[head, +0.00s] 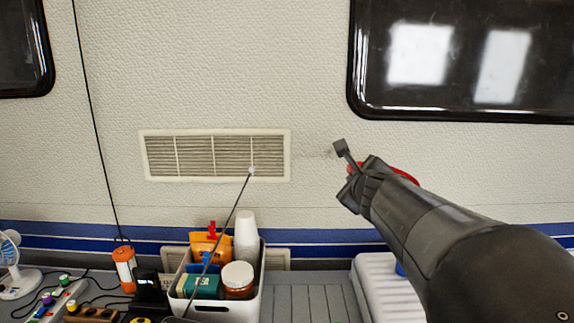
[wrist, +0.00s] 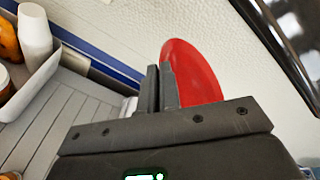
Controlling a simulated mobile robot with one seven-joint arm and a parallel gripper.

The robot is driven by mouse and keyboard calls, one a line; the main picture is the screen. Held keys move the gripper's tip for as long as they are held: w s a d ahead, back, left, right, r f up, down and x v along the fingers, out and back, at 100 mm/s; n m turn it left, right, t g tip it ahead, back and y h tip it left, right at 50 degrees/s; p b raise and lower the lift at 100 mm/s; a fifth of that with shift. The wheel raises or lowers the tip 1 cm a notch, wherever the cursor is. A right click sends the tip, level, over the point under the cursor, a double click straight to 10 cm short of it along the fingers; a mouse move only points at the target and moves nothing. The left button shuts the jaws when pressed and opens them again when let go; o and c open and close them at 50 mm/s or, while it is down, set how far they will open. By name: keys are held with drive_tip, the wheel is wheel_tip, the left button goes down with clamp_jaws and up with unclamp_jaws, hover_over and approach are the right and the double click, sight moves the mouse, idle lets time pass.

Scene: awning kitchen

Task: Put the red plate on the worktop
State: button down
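The red plate (wrist: 192,70) shows in the wrist view, tilted up on edge between and beyond my gripper's fingers. In the head view only slivers of the red plate (head: 404,174) show behind my arm. My gripper (wrist: 160,84) is shut on the plate, holding it in the air in front of the caravan wall. The gripper (head: 348,172) also shows at the end of my arm in the head view. The grey slatted worktop (head: 312,296) lies below; it also shows at lower left in the wrist view (wrist: 62,125).
A white bin (head: 256,295) with cups, a jar and packets stands left of the bare worktop strip. A white ridged box (head: 377,290) is on the right. An orange lantern (head: 125,268), fan (head: 15,265) and cables crowd the far left.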

idle(0.4)
drive_tip(key=shift+w+d+f, duration=0.15)
drive_tip(key=shift+d+f, duration=0.1)
drive_tip(key=shift+d, duration=0.25)
drive_tip(key=d+f+n+y, duration=0.2)
drive_tip(key=d+f, duration=0.7)
drive_tip(key=d, duration=0.3)
drive_tip(key=s+d+f+n+g+y, duration=0.1)
drive_tip(key=s+d+f+n+y, duration=0.1)
drive_tip(key=s+d+f, duration=0.3)
drive_tip(key=s+d+f+n+g+y, duration=0.1)
drive_tip(key=s+d+f+n+y, duration=0.2)
drive_tip(key=d+f, duration=0.45)
drive_tip(key=s+d+f+n+g+y, duration=0.1)
drive_tip(key=s+d+f, duration=0.25)
drive_tip(key=s, duration=0.35)
drive_tip(key=s+d+f+n+g+y, duration=0.1)
drive_tip(key=s+d+f+y, duration=0.1)
drive_tip(key=s+f, duration=0.3)
drive_tip(key=s+a+f+n+g+y, duration=0.1)
drive_tip(key=s+f+n+g+y, duration=0.15)
drive_tip(key=s, duration=1.85)
drive_tip(key=w+a+f, duration=0.3)
drive_tip(key=w+f, duration=0.8)
drive_tip(key=shift+a+f+n+h, duration=0.25)
drive_tip(key=shift+n+h, duration=0.1)
drive_tip(key=shift+n, duration=0.1)
